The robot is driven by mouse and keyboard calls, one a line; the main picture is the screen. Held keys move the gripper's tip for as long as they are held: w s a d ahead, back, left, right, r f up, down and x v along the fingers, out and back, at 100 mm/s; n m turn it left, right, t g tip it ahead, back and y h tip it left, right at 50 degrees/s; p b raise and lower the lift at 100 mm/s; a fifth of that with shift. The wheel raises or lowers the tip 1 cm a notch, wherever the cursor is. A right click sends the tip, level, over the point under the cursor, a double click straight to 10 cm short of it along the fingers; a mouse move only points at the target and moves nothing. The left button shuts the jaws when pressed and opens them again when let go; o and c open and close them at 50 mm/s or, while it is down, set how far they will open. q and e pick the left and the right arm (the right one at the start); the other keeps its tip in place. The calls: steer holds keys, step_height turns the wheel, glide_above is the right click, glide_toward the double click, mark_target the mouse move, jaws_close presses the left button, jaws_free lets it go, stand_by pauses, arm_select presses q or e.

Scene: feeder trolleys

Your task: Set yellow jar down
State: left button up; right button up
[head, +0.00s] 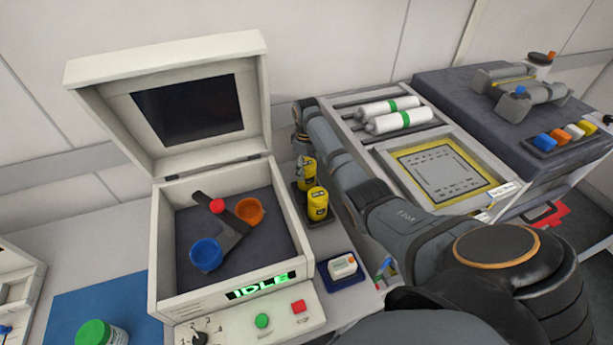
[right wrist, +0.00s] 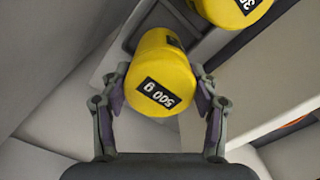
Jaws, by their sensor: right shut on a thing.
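My right gripper (head: 304,158) is shut on a yellow jar (head: 307,176), at the far end of the black tray (head: 325,219). In the right wrist view the fingers (right wrist: 160,92) grip this jar (right wrist: 163,62) from both sides, and its black label reads "500 g". I cannot tell whether its base touches the tray. A second yellow jar (head: 317,207) stands upright in the near part of the tray; it also shows at the top of the right wrist view (right wrist: 232,8). My left gripper is not in view.
An open-lidded white machine (head: 155,245) with orange and blue cups and an "IDLE" display stands close left. A blue pad with a small white device (head: 342,266) lies in front. A trolley with white cylinders (head: 400,122) is at right.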

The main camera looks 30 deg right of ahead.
steer(key=shift+f, duration=1.8)
steer(key=shift+f, duration=0.1)
steer(key=o, duration=1.7)
step_height(320, 180, up, 12)
steer(key=shift+r, duration=0.1)
